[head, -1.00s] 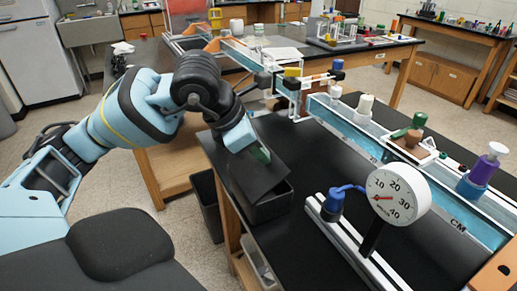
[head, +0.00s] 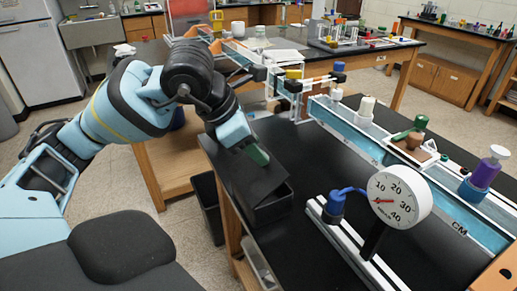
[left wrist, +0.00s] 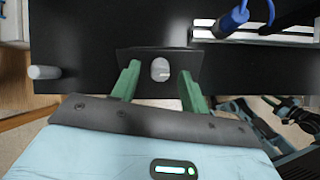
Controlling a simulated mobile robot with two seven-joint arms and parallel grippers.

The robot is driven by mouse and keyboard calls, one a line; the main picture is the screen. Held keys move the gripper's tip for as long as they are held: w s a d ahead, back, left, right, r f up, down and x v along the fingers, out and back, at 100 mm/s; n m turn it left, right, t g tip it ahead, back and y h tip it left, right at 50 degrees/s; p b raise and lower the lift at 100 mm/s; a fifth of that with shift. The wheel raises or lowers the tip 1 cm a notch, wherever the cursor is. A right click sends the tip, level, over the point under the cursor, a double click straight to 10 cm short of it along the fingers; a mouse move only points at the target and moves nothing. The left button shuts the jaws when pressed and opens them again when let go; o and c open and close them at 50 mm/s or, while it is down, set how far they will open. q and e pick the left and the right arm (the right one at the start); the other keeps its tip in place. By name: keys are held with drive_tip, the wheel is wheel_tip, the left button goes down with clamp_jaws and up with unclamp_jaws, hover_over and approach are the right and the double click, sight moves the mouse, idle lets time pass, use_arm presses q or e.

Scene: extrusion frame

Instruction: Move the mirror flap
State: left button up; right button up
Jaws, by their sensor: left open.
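A dark, flat, tilted panel (head: 262,180), which looks like the mirror flap, is at the near left edge of the black bench. In the left wrist view the dark panel (left wrist: 190,60) carries a pale rounded knob (left wrist: 160,69). My left gripper (head: 257,156) is at the panel's upper end, pointing down. In the left wrist view its green fingers (left wrist: 160,82) are apart, one on each side of the knob, with gaps visible. Whether the fingertips touch the panel is unclear. No mirror surface is visible. My right gripper is not in view.
A black box (head: 272,208) is just under the panel. A white dial gauge (head: 398,197) and a blue-capped part (head: 335,202) on a white rail stand to the right. A long clear track (head: 440,190) runs behind. A grey peg (left wrist: 45,72) shows left in the wrist view.

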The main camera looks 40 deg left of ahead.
use_arm(q)
drive_tip(key=shift+v, duration=2.8)
